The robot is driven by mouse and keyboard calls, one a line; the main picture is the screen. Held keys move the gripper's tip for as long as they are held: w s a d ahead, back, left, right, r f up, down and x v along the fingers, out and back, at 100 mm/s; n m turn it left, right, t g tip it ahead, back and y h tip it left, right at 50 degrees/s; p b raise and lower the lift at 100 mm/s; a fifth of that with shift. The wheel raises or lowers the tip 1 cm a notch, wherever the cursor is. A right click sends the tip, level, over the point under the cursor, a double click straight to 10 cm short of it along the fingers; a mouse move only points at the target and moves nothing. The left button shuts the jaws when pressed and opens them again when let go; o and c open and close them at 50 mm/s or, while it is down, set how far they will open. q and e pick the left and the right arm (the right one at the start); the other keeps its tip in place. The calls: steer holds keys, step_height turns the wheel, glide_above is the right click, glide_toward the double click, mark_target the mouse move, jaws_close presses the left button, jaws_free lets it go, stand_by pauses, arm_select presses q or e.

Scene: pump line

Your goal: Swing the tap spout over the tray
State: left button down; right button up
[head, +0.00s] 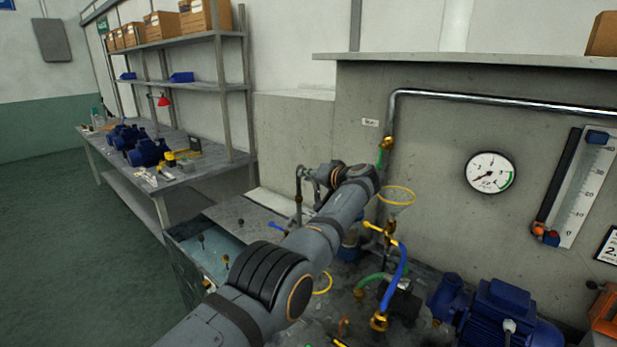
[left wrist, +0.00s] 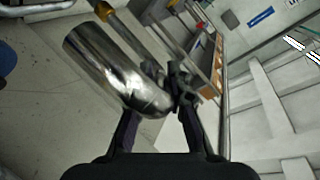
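The tap spout (head: 298,197) is a thin metal pipe near the middle of the head view, standing by the left edge of the grey bench. In the left wrist view it is a thick chrome pipe (left wrist: 112,68) with a bend. My left gripper (head: 312,175) is at the upper part of the spout. In the left wrist view its dark fingers (left wrist: 155,112) lie on both sides of the bend and appear closed on it. The tray (head: 183,262) is an open grey box with a teal inside, left of and below the spout. My right gripper is out of view.
A blue pump motor (head: 500,312), blue hose (head: 396,268) and brass valves are on the right of the bench. A pressure gauge (head: 490,172) is on the back panel. A workbench (head: 180,178) with a shelf rack stands at the left. The green floor (head: 65,240) is clear.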

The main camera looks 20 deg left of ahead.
arm_select(q)
steer(key=c, duration=1.6)
jaws_free()
steer(key=shift+w+r, duration=0.1)
steer(key=shift+r, duration=0.05)
steer(key=o, duration=0.3)
steer(key=shift+w+f, duration=0.1)
steer(key=shift+f, duration=0.1)
